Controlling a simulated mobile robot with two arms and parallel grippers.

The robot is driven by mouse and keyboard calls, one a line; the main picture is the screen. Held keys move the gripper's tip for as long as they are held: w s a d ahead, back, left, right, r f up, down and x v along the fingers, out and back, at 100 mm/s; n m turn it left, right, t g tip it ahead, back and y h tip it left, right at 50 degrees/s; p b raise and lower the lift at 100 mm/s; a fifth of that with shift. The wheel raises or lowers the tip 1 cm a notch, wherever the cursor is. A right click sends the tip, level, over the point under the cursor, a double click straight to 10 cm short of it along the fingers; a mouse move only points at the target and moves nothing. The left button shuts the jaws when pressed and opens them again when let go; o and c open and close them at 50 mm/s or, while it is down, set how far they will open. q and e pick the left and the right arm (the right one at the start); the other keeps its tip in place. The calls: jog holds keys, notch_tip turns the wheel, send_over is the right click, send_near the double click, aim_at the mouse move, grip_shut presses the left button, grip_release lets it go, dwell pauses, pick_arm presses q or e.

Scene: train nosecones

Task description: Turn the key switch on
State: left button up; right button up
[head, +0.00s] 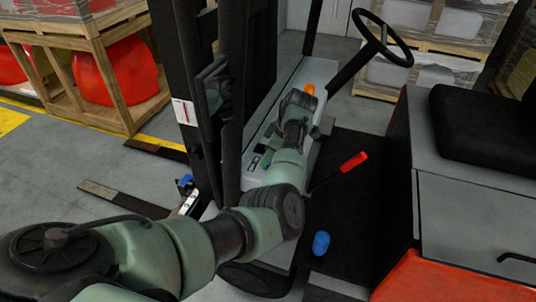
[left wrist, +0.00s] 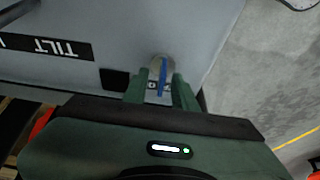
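The key switch (left wrist: 155,66) is a round silver plate with a blue key (left wrist: 162,76) standing in it, on a grey panel in the left wrist view. My left gripper (left wrist: 162,90) has its two green fingers on either side of the key, with a gap visible on each side. The fingers hide part of the switch surround. In the head view my left arm reaches over the forklift's grey console, with the left gripper (head: 300,102) near its far part. The key cannot be made out there. My right gripper is not in view.
An upside-down TILT label (left wrist: 45,45) and a dark square (left wrist: 115,80) lie left of the switch. The forklift has a steering wheel (head: 385,38), a red-handled lever (head: 354,161), a blue knob (head: 321,243) and a black seat (head: 485,130). Dark mast posts (head: 232,100) stand close beside my arm.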

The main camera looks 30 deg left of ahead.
pick_arm(q)
jog(key=shift+s, duration=0.1)
grip_shut()
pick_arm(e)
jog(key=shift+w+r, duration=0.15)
pick_arm(q)
jog(key=shift+r+m+t+p, duration=0.15)
jog(key=shift+m+t+p, duration=0.35)
jog(key=shift+m+p, duration=0.65)
jog(key=shift+m+t+p, duration=0.5)
jog(key=shift+m+p, duration=0.2)
jog(key=shift+m, duration=0.55)
jog(key=m+t, duration=0.1)
jog(key=m, duration=0.4)
jog(key=shift+t+h, duration=0.4)
jog(key=m+t+h, duration=0.1)
jog(key=m, duration=0.4)
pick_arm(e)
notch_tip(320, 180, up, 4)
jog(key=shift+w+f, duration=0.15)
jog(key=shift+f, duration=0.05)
pick_arm(q)
jog(key=shift+m+h, duration=0.3)
